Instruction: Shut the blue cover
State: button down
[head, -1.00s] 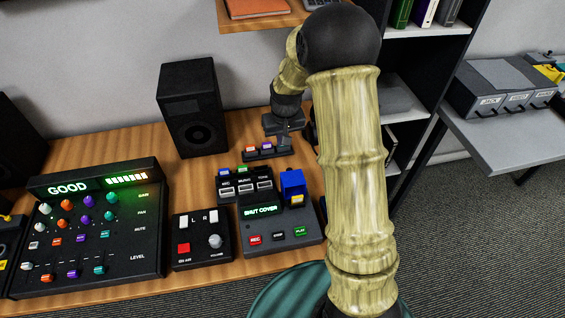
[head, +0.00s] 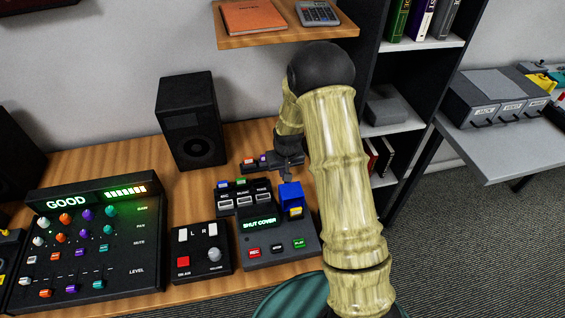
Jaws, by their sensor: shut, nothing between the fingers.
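The blue cover (head: 291,195) stands raised at the back right of a dark recorder device (head: 284,254). A small yellow item (head: 296,212) shows just in front of it. The device's green display reads "SHUT COVER". My gripper (head: 287,175) is shut and empty, pointing down just behind the blue cover. Whether its fingertips touch the cover cannot be told. My arm passes to the right of the device, and its upper links hide part of the table behind.
A block of labelled slots (head: 243,197) adjoins the device's back left. A small block with coloured tops (head: 250,165) lies behind, close to my gripper. A control box (head: 201,250), a mixer (head: 92,243) and a speaker (head: 190,122) stand left. A wall shelf (head: 285,32) hangs above.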

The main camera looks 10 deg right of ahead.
aim_at(290, 194)
jog(key=shift+s+r, duration=0.2)
jog(key=shift+s, duration=1.05)
jog(key=shift+r, duration=0.15)
jog(key=shift+s+d+r+b, duration=0.1)
jog(key=shift+s+d+b, duration=0.1)
jog(key=shift+b, duration=0.1)
